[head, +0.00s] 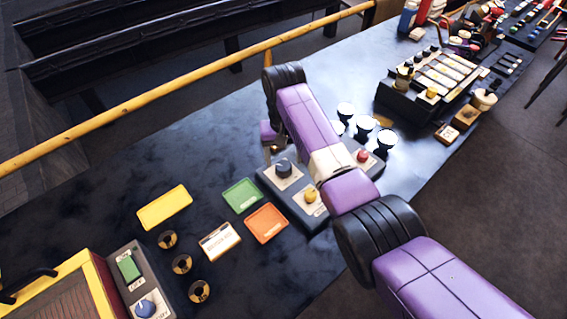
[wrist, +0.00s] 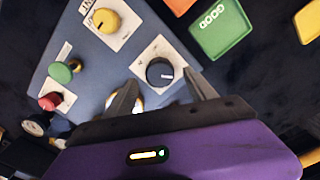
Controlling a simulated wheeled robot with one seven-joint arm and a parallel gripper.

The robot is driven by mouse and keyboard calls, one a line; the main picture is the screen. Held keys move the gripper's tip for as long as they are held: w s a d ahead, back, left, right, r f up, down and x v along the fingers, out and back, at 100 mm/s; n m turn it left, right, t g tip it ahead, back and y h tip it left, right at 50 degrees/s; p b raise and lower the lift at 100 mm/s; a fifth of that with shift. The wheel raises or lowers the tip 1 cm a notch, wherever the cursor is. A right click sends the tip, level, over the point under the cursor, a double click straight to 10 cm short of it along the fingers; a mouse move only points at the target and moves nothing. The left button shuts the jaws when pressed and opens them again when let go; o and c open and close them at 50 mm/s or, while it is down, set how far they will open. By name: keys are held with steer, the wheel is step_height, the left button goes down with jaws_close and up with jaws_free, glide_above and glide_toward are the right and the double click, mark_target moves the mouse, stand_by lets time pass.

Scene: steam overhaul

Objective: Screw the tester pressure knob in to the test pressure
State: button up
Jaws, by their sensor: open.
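The grey tester box (head: 305,207) lies on the dark bench, partly hidden under my arm. Its black knob (head: 284,167) sits on a white plate with a pale pointer line; this knob also shows in the wrist view (wrist: 160,71). I cannot read its label. My gripper (wrist: 159,79) is open, its fingertips on either side of the black knob in the picture. I cannot tell how far above it they are, and no grip shows. A yellow knob (wrist: 106,21), a green knob (wrist: 61,71) and a red knob (wrist: 49,101) are on the same box.
A green tray (head: 241,195) and an orange tray (head: 266,223) lie left of the tester. Several black-and-white gauges (head: 364,124) stand beyond my arm. A yellow rail (head: 180,85) runs along the bench's far side. Bench to the upper left is clear.

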steer(key=shift+r+b, duration=0.3)
steer(key=shift+r, duration=1.95)
steer(key=shift+w, duration=0.1)
steer(key=w+a+r+t+y, duration=0.1)
steer(key=w+a+r+t, duration=0.3)
steer(key=w, duration=0.4)
steer(key=t+y+b, duration=0.2)
steer(key=t, duration=1)
glide_above(283, 165)
steer(key=s+d, duration=0.6)
steer(key=s, duration=0.5)
step_height(283, 165, down, 5)
steer(key=s+d+h+b, duration=0.1)
steer(key=s+d, duration=0.2)
steer(key=s, duration=0.9)
steer(key=s+d+r+h, duration=0.1)
steer(key=s+d, duration=0.2)
steer(key=s, duration=0.9)
steer(key=s+d+m+g+h+b, duration=0.1)
steer(key=s+d, duration=0.3)
steer(key=s, duration=0.8)
steer(key=shift+r+b, duration=0.3)
